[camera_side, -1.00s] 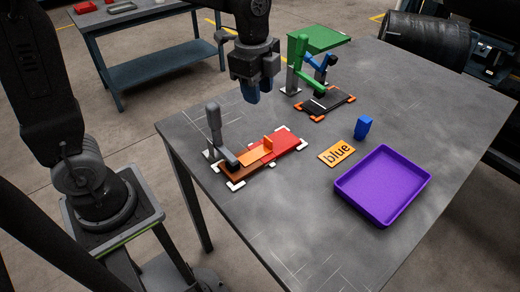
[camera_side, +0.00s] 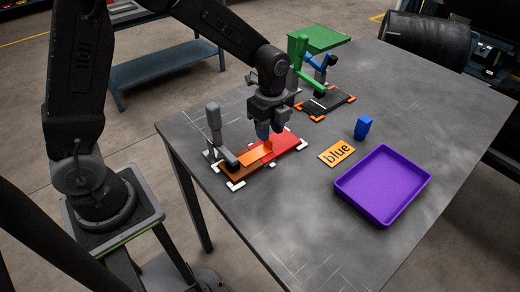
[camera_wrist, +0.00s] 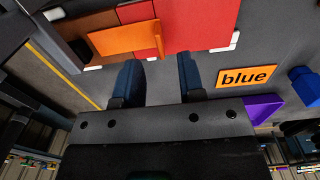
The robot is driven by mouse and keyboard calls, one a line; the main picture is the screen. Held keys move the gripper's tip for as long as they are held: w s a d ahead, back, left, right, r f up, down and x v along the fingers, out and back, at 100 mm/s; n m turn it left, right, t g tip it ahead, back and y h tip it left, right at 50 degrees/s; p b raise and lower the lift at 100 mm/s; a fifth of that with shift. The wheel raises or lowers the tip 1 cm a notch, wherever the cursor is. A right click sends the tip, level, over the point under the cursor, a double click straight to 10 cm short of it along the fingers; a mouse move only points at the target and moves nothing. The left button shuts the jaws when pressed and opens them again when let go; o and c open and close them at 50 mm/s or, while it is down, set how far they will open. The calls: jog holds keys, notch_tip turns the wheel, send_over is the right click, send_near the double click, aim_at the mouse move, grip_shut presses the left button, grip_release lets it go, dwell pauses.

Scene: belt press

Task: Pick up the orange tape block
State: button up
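The orange tape block (camera_side: 254,154) lies on the red and brown board (camera_side: 288,142) at the left of the table, with a small upright tab. In the wrist view the block (camera_wrist: 122,42) is flat and orange, its tab (camera_wrist: 158,38) lined up with the gap between my fingers. My gripper (camera_side: 263,134) points down just above the block. Its two blue fingers (camera_wrist: 158,76) are apart with nothing between them. In the side view a fingertip overlaps the tab's top, so I cannot tell whether they touch.
A grey clamp (camera_side: 214,130) stands at the board's left end. Right of the board are the "blue" card (camera_side: 336,153), a blue block (camera_side: 363,127) and a purple tray (camera_side: 382,187). Behind is a black plate (camera_side: 324,104) with green (camera_side: 300,62) and blue (camera_side: 320,66) clamps.

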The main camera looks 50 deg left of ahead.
aim_at(255, 151)
notch_tip(255, 151, down, 4)
jog(key=shift+f, duration=0.25)
grip_shut()
dwell(0.3)
